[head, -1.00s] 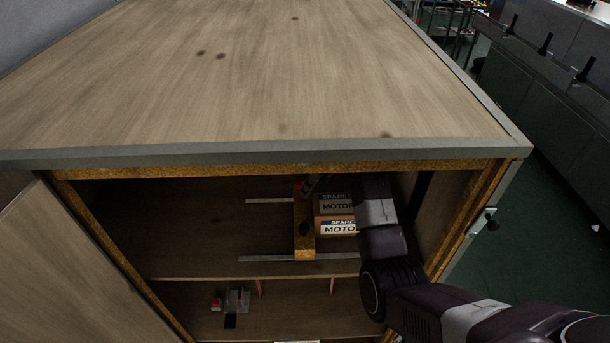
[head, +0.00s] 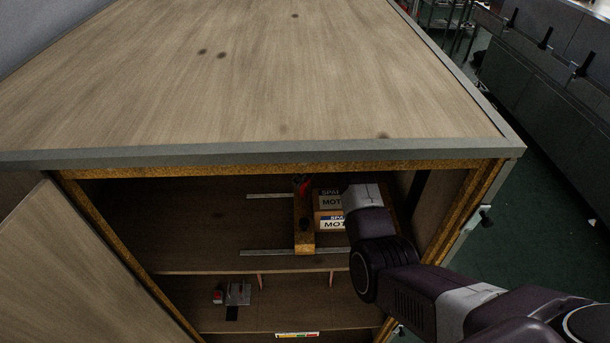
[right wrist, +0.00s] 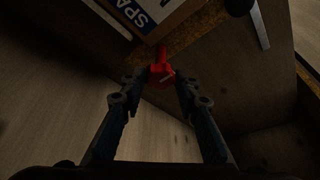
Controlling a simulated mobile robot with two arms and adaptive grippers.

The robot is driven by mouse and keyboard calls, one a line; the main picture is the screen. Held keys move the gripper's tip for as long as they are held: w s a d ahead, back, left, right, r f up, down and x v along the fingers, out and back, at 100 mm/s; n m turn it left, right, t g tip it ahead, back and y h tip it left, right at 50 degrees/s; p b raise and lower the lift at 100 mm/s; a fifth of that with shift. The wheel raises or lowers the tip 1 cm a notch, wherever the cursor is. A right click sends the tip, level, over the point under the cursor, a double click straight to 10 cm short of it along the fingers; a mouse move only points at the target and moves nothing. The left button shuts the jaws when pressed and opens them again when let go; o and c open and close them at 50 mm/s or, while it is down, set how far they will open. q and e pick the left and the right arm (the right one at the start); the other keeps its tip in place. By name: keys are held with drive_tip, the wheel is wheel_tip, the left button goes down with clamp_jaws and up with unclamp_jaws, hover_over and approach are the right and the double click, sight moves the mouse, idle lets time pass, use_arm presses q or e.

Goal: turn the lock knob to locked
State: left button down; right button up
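A small red part with a pale line on its face, which looks like the lock knob (right wrist: 161,74), shows in the right wrist view. It also shows as a red spot (head: 304,186) inside the cabinet in the head view, at the far end of a yellow-brown block (head: 304,241). My right gripper (right wrist: 161,80) has its fingertips on either side of the red part, with narrow gaps visible, so it looks open around it. In the head view my right wrist hides most of this gripper. My left gripper is in neither view.
Boxes marked SPARES MOTOR (head: 330,223) stand right beside the block, close to my right arm. A dark round knob (head: 304,223) sits on the block. The cabinet top (head: 250,80) overhangs the opening. A lower shelf holds a small red-and-grey item (head: 235,294).

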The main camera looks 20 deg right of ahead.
drive_tip(key=c, duration=0.5)
drive_tip(key=shift+m, duration=0.3)
drive_tip(key=m, duration=0.1)
drive_tip(key=m+h, duration=0.1)
drive_tip(key=m, duration=0.1)
drive_tip(key=m+h, duration=0.1)
drive_tip(key=m, duration=0.1)
drive_tip(key=shift+a+t, duration=0.3)
drive_tip(key=shift+t, duration=0.1)
drive_tip(key=m+h, duration=0.1)
drive_tip(key=m, duration=0.3)
drive_tip(key=m+g+h, duration=0.1)
drive_tip(key=m, duration=0.1)
drive_tip(key=shift+a+m+h, duration=0.25)
drive_tip(key=shift+m+h, duration=0.05)
drive_tip(key=shift+m, duration=0.1)
drive_tip(key=shift+w+m+g+h+b, duration=0.1)
drive_tip(key=shift+m+g+h+b, duration=0.25)
drive_tip(key=shift+m, duration=0.85)
drive_tip(key=shift+a+m+g+h+b, duration=0.1)
drive_tip(key=shift+m+g+h+b, duration=0.25)
drive_tip(key=shift+m+b, duration=0.8)
drive_tip(key=shift+m+p, duration=0.35)
drive_tip(key=shift+m, duration=0.2)
